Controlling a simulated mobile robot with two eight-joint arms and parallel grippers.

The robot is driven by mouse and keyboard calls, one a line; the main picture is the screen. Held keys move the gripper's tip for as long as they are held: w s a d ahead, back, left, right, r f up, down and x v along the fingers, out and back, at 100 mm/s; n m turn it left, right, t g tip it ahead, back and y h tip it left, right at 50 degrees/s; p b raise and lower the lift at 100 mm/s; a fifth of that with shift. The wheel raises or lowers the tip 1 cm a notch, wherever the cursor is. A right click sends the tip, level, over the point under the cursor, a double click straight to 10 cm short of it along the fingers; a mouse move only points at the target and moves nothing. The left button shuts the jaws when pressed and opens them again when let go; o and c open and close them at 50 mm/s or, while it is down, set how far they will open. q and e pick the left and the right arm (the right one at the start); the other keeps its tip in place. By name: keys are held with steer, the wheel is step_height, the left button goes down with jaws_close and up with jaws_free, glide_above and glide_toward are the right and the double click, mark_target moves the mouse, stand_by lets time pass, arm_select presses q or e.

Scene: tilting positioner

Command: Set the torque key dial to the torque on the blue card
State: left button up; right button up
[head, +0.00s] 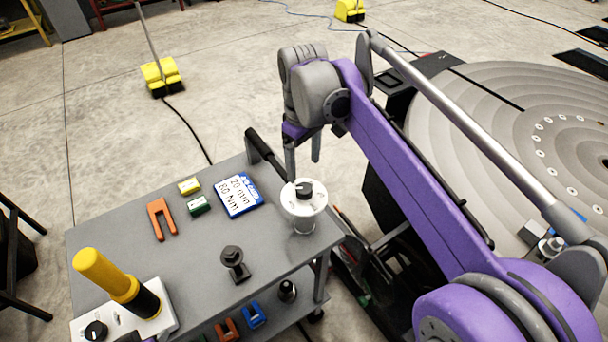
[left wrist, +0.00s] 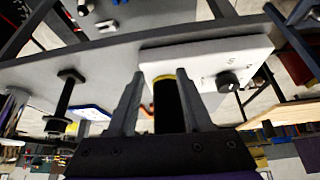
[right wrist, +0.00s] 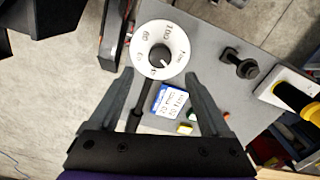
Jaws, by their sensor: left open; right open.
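The white dial (head: 304,197), with a dark centre knob, stands on a clear-looking base at the cart's right corner. Printed numbers around its ring show in the right wrist view (right wrist: 176,42); I cannot read its setting for sure. The blue card (head: 238,195) lies flat on the cart with a white label reading "20 mm" and what looks like "80 Nm". My right gripper (head: 303,164) is open and empty, just behind and above the dial.
The grey cart top (head: 200,250) also holds an orange fork piece (head: 160,218), small yellow and green blocks, a black bolt (head: 234,262) and a white box (head: 160,318) with a knob. A black bar (head: 265,155) projects behind the dial. A large round table (head: 500,110) is at right.

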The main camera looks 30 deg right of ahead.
step_height(320, 180, up, 3)
steer(key=shift+f, duration=0.1)
stand_by(0.5)
steer(key=s+a+f+m+t, duration=0.2)
steer(key=s+a+f+t, duration=0.1)
steer(key=s+f, duration=0.4)
steer(key=s+a+f+m+t, duration=0.2)
steer(key=s+f, duration=0.5)
steer(key=f, duration=0.4)
steer(key=shift+s+a+f+t, duration=0.15)
steer(key=shift+a+f+t, duration=0.2)
steer(key=shift+a, duration=0.5)
